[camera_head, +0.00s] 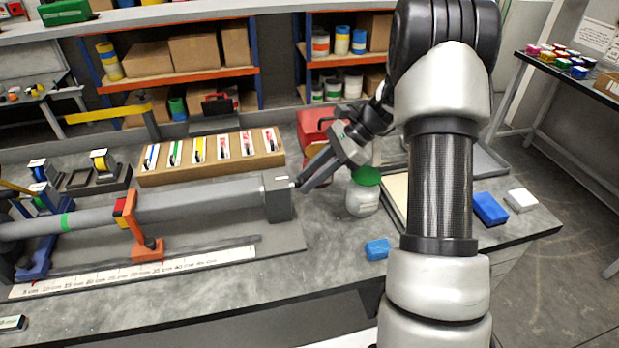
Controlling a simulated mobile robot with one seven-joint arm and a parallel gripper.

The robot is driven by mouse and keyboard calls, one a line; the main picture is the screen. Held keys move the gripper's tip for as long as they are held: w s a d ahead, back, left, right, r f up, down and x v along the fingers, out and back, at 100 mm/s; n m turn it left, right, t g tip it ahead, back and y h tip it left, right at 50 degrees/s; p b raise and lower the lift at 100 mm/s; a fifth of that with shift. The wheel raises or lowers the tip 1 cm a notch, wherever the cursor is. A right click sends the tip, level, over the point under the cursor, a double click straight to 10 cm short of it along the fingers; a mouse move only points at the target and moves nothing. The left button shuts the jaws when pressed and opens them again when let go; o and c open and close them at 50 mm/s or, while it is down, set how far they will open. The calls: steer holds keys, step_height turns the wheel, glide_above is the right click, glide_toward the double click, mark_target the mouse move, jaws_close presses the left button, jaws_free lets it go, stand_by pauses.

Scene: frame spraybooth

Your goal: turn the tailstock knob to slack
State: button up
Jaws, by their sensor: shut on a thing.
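The grey tailstock block (279,203) stands at the right end of the long grey tube (195,201), on the bench. Its knob is on the right face, mostly hidden by the fingers; only a small light bit shows at the block. My gripper (299,184) reaches down from the upper right with its fingertips at that face, shut on the knob. The knob's turn position cannot be read.
An orange clamp (135,230) and a blue stand (40,240) are along the tube. A white jar with a green lid (362,200) stands just right of my gripper. A blue block (377,249) lies in front. A wooden rack (210,168) is behind the tube.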

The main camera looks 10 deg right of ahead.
steer(key=shift+f, duration=0.15)
steer(key=n+t+y+b, duration=0.1)
steer(key=n+t+b, duration=0.2)
steer(key=b, duration=0.3)
steer(key=s+f+n+t+y+b, duration=0.1)
steer(key=n+t+y+b, duration=0.1)
steer(key=t+b, duration=0.3)
steer(key=n+t+y+b, duration=0.1)
steer(key=n+t+b, duration=0.4)
steer(key=b, duration=0.4)
steer(key=shift+s+f, duration=0.35)
steer(key=shift+f, duration=0.05)
steer(key=shift+y, duration=0.3)
steer(key=o, duration=1)
